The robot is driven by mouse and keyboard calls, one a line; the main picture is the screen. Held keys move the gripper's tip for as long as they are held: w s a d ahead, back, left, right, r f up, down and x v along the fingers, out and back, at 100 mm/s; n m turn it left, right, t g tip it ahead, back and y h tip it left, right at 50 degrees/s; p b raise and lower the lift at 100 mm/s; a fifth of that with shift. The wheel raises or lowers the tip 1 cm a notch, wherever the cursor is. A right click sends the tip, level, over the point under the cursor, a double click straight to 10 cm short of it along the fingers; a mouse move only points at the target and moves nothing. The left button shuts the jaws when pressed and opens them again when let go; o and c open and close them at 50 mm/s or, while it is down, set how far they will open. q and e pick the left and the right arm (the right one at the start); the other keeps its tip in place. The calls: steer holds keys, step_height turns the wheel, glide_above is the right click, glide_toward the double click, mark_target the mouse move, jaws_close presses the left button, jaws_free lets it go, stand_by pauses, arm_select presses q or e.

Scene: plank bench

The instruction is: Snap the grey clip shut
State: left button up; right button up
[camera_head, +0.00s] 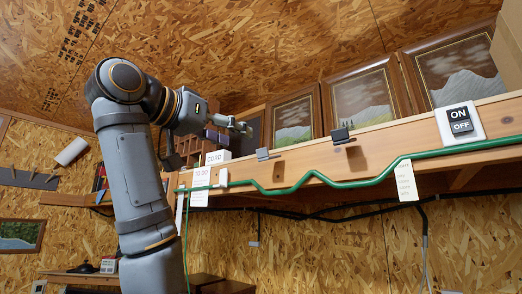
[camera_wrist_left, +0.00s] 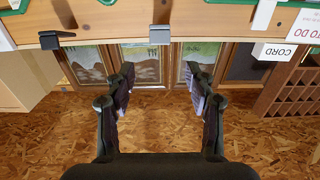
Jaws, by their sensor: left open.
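My right gripper is not in view.
A black clip (camera_head: 341,135) sits right of the grey one, and a white clip (camera_head: 223,177) sits left by the cable. A CORD sign (camera_head: 217,157), an ON/OFF switch (camera_head: 459,119) and framed pictures (camera_head: 365,99) stand along the plank. Paper tags hang below.

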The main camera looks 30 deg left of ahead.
mark_target(263, 151)
arm_select(q)
steer(key=w+p, duration=0.1)
steer(key=w, duration=0.2)
steer(key=w+p, duration=0.2)
steer(key=w, duration=0.2)
steer(key=w+p, duration=0.2)
steer(key=w, duration=0.1)
steer(key=shift+w+d+r, duration=0.1)
steer(key=shift+w+d, duration=0.05)
steer(key=shift+d, duration=0.2)
steer(key=shift+w, duration=0.4)
steer(key=shift+s, duration=0.1)
